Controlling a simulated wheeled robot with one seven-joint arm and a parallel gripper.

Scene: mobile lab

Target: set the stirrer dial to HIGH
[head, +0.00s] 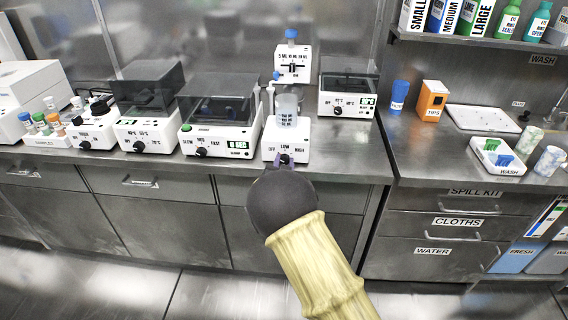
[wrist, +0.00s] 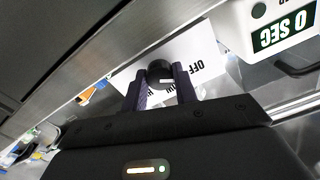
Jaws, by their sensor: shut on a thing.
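The stirrer (head: 271,152) is a white box on the front of the steel counter, marked OFF, LOW and HIGH, with a clear beaker (head: 287,108) on top. Its black dial (wrist: 160,70) is on the front face. My gripper (wrist: 160,88) is shut on the dial, one dark finger on each side. In the head view my gripper (head: 286,162) meets the stirrer's front from below and partly hides the dial. In the wrist view OFF reads beside the right finger, and the other labels are partly covered. A small pale mark shows on the dial, but I cannot tell which setting it points to.
Left of the stirrer stands a dark-lidded device (head: 218,115) reading 0 SEC, close to my fingers in the wrist view. A dispenser (head: 293,65) stands behind, and another lidded device (head: 346,98) stands behind right. Closed drawers are below the counter edge.

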